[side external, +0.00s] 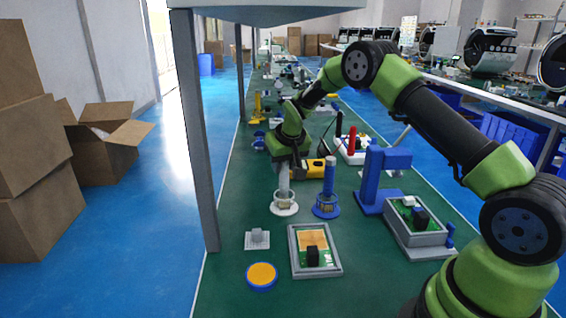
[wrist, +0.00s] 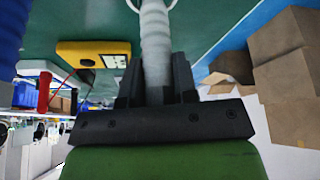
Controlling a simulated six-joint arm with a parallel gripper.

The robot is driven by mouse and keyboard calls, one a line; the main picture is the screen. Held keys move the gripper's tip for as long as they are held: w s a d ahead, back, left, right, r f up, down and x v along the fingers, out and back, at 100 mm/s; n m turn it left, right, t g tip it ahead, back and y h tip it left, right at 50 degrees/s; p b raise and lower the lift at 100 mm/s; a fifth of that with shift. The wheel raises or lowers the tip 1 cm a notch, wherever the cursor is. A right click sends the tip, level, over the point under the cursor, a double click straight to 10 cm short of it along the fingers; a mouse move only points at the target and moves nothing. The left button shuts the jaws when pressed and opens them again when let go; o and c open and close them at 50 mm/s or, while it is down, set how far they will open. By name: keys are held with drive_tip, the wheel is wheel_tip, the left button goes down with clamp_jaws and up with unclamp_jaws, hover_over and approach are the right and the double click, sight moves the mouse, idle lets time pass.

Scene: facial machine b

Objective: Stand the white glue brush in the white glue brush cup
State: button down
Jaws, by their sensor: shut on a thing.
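The white glue brush (side external: 284,184) is upright below my gripper (side external: 284,164). My gripper is shut on its upper part. In the wrist view the white brush (wrist: 155,42) shows between the dark fingers of my gripper (wrist: 157,82). The white glue brush cup (side external: 284,209) stands on the green table directly under the brush. The brush's lower end overlaps the cup's opening and appears to be inside it; how deep, and whether it touches the bottom, I cannot tell. A white rim, probably the cup's, shows partly at the top of the wrist view.
A blue brush (side external: 329,175) stands in a blue cup (side external: 327,211) just right of the white cup. A yellow device (side external: 314,169) lies behind. A blue stand (side external: 382,178) is farther right. A grey tray (side external: 294,263) and an orange-topped blue dish (side external: 262,276) are in front.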

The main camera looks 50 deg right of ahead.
drive_tip(key=shift+f, duration=0.2)
drive_tip(key=c, duration=0.8)
unclamp_jaws()
drive_tip(key=shift+r, duration=0.15)
drive_tip(key=v, duration=0.9)
drive_tip(key=s+a+r+t+y, duration=0.1)
drive_tip(key=s+a+r, duration=0.3)
drive_tip(key=s, duration=0.5)
drive_tip(key=s+a+r+t+y, duration=0.1)
drive_tip(key=s+a+r, duration=0.3)
drive_tip(key=s, duration=0.5)
drive_tip(key=s+a+r+n+y, duration=0.1)
drive_tip(key=s+a+r+y, duration=0.1)
drive_tip(key=s+a+r, duration=0.2)
drive_tip(key=s+a, duration=0.3)
drive_tip(key=s, duration=0.2)
drive_tip(key=shift+s+t, duration=0.25)
drive_tip(key=shift+t, duration=0.15)
